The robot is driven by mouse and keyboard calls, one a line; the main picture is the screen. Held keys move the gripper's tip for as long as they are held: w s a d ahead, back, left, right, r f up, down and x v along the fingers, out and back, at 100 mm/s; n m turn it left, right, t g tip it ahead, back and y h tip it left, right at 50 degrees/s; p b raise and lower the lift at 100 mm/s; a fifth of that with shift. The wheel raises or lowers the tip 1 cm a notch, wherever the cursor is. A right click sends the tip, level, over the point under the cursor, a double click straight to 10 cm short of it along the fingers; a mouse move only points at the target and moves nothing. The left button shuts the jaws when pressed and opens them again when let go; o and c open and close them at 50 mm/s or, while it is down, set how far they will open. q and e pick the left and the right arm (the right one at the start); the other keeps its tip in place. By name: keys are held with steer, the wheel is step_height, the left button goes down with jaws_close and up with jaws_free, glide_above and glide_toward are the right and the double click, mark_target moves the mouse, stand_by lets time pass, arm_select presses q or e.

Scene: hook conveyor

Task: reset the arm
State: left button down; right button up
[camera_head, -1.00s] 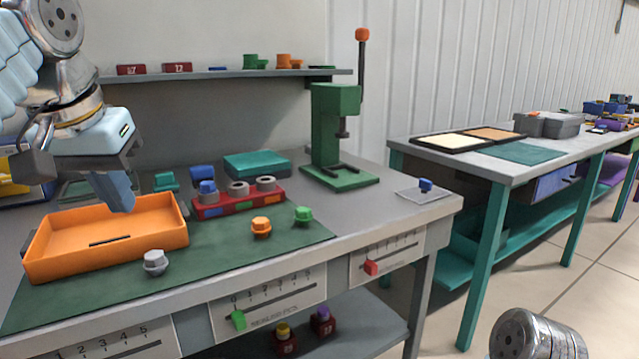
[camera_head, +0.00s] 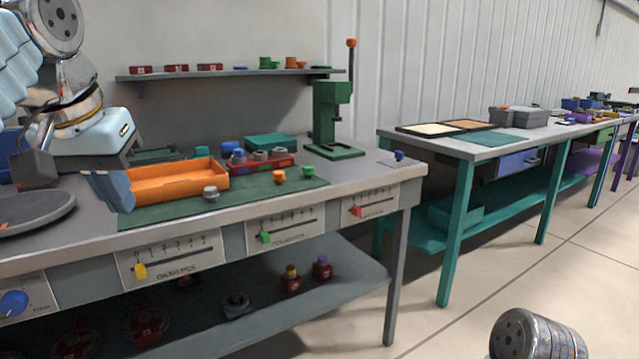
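My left gripper (camera_head: 112,190) hangs at the left of the head view, in front of the left end of the orange tray (camera_head: 180,187). Its blue-grey fingers point down and overlap each other in this view, so I cannot tell their gap. I see nothing held in them. My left arm comes in from the upper left. At the lower right, a silver rounded part (camera_head: 530,335) of my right arm shows, but no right gripper is in view.
The grey workbench (camera_head: 340,181) carries a green mat (camera_head: 160,211), a grey knob piece (camera_head: 210,192), a red block holder (camera_head: 262,165) and a green press (camera_head: 330,125). A grey disc (camera_head: 35,213) lies at left. A second bench (camera_head: 470,150) stands right. Open floor lies between and in front.

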arm_select(q)
steer(key=w+a+f+n+t+h, duration=0.1)
steer(key=w+a+f+h, duration=0.15)
steer(key=w+f, duration=0.45)
steer(key=w+a+f+h, duration=0.2)
steer(key=w+a+f, duration=0.2)
steer(key=f, duration=0.6)
steer(key=w+d+f+g+h, duration=0.15)
steer(key=d+f, duration=0.25)
steer(key=f, duration=0.8)
steer(key=w+d+f+t, duration=0.1)
steer(key=w+d+f, duration=0.25)
steer(key=f, duration=0.75)
steer(key=s+d+f+g, duration=0.1)
steer(key=s+d+f, duration=0.3)
steer(key=f, duration=0.3)
steer(key=s+d+f+n+g, duration=0.1)
steer(key=s+d+f, duration=0.25)
steer(key=f, duration=0.35)
steer(key=s+d+f+g, duration=0.1)
steer(key=s+d+f, duration=0.3)
steer(key=f, duration=0.3)
steer(key=s+d+f+g+y, duration=0.1)
steer(key=s+f, duration=0.8)
steer(key=s, duration=0.5)
steer(key=shift+s+d+m+y, duration=0.3)
steer(key=shift+s+d, duration=0.1)
